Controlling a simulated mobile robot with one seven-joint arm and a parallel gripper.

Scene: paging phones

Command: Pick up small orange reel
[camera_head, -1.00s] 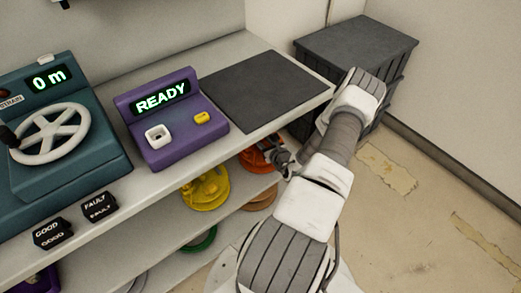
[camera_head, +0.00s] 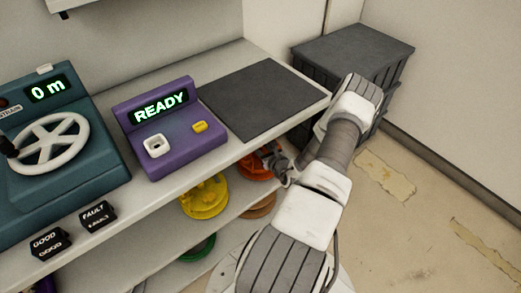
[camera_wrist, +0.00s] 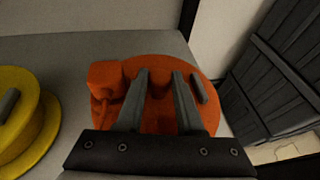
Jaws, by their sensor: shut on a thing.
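The small orange reel (camera_head: 254,168) sits on the upper shelf under the counter, at its right end. It is partly hidden by my arm and the counter edge in the head view. In the wrist view the orange reel (camera_wrist: 204,83) fills the middle, with a raised block at its left and a small grey piece at its right. My gripper (camera_wrist: 161,80) points down over it, with both fingers shut on its raised middle part. In the head view my gripper (camera_head: 279,168) is at the reel's right side. The reel appears to rest on the shelf.
A yellow reel (camera_head: 205,198) lies left of the orange one. A brownish-orange reel (camera_head: 261,206) and a green reel (camera_head: 198,248) are on the shelf below. The counter (camera_head: 225,152) overhangs the shelves. A dark crate (camera_head: 355,52) stands behind my arm.

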